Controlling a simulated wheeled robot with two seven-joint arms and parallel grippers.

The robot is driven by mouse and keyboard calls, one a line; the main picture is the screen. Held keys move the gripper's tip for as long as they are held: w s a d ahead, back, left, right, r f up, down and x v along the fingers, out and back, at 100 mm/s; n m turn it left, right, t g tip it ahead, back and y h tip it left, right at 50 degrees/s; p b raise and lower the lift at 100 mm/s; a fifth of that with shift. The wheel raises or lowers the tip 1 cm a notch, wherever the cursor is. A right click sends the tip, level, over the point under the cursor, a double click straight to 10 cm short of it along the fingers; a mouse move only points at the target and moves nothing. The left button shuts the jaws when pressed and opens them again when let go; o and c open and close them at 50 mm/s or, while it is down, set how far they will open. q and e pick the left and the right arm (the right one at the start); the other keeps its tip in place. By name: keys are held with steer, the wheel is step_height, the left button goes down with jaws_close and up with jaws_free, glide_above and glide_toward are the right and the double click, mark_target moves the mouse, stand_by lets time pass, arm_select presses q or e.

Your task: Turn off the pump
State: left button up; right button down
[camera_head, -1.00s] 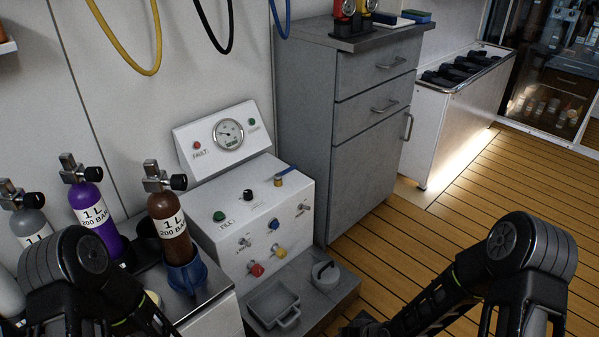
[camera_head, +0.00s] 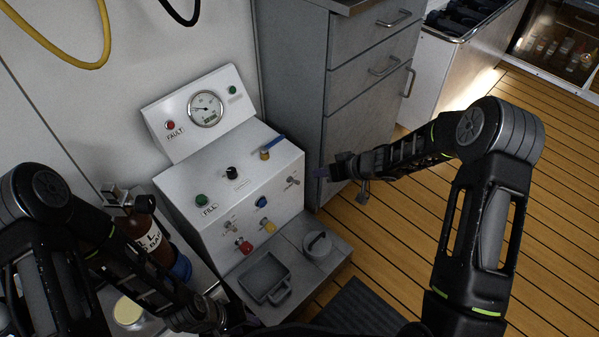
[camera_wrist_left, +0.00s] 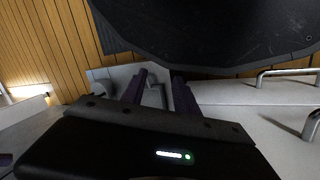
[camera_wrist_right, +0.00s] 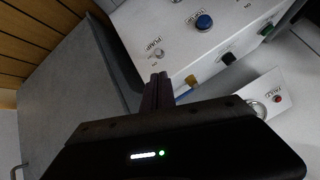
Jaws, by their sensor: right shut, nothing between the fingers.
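The white fill panel (camera_head: 225,160) stands against the wall in the head view. Its pump switch (camera_head: 293,181) is a small metal toggle at the right of the front face. In the right wrist view, the switch (camera_wrist_right: 158,53) sits beside the "PUMP" label; its position is too small to tell. My right gripper (camera_head: 318,173) is shut and empty, a little right of the switch; its fingers (camera_wrist_right: 158,90) point towards the panel and appear apart from the switch. My left gripper's fingers (camera_wrist_left: 158,88) are open and empty; in the head view its fingertips cannot be made out.
A blue-handled valve (camera_head: 268,150) is on the panel top, with green and black knobs. Red, yellow and blue knobs are on the front. A grey cabinet (camera_head: 340,100) stands close at right.

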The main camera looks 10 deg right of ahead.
mark_target(295, 182)
steer(key=b+x, duration=0.4)
steer(key=x, duration=0.6)
steer(key=shift+r, duration=0.1)
stand_by(0.4)
